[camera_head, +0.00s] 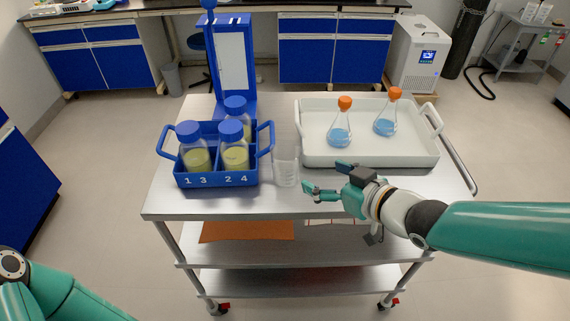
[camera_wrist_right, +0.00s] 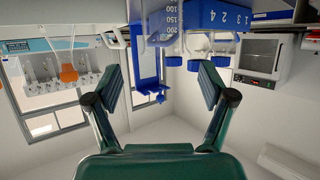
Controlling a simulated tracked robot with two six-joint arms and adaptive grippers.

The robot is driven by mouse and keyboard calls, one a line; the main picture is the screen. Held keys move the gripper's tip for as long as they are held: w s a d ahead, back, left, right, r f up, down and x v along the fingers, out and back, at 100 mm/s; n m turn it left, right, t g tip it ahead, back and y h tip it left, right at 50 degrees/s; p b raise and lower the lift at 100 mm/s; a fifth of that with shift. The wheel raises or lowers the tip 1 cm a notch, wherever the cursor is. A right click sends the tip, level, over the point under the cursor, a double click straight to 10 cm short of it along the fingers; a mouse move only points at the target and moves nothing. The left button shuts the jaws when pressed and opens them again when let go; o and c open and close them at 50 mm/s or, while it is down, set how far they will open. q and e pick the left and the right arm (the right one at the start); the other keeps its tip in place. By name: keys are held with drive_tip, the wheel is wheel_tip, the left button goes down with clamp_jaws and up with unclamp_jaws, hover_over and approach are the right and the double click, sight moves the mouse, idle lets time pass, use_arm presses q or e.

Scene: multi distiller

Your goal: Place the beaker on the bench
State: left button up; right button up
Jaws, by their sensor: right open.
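The clear graduated beaker (camera_head: 287,172) stands upright on the steel cart (camera_head: 300,203), just right of the blue bottle rack. In the right wrist view, which looks upside down, beaker markings (camera_wrist_right: 172,20) show near the top centre. My right gripper (camera_head: 324,178) is open and empty, a short way right of the beaker, with its fingers pointing towards it. Its spread fingers also show in the right wrist view (camera_wrist_right: 160,74). A dark-topped bench (camera_head: 190,8) with blue cabinets runs along the back. My left arm shows at lower left; its gripper is out of frame.
A blue rack (camera_head: 215,181) holds several bottles with blue caps. A white tray (camera_head: 365,158) at right holds two orange-stoppered flasks of blue liquid. A tall blue stand (camera_head: 233,65) rises behind the rack. The cart's front strip is bare.

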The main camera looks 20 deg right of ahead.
sight(295, 165)
drive_tip(key=p+x, duration=0.5)
drive_tip(key=x, duration=0.3)
drive_tip(key=shift+p, duration=0.35)
drive_tip(key=shift+a+p+x, duration=0.1)
drive_tip(key=shift+p+x, duration=0.35)
drive_tip(key=shift+x, duration=0.65)
drive_tip(key=shift+a+p+x, duration=0.15)
drive_tip(key=shift+p+x, duration=0.25)
drive_tip(key=shift+x, duration=0.75)
drive_tip(key=shift+w+a+f, duration=0.2)
drive_tip(key=shift+w+f, duration=0.1)
drive_tip(key=shift+w, duration=0.15)
drive_tip(key=shift+c, duration=0.2)
drive_tip(key=c, duration=1.1)
drive_tip(key=shift+o, duration=0.2)
drive_tip(key=shift+r, duration=0.1)
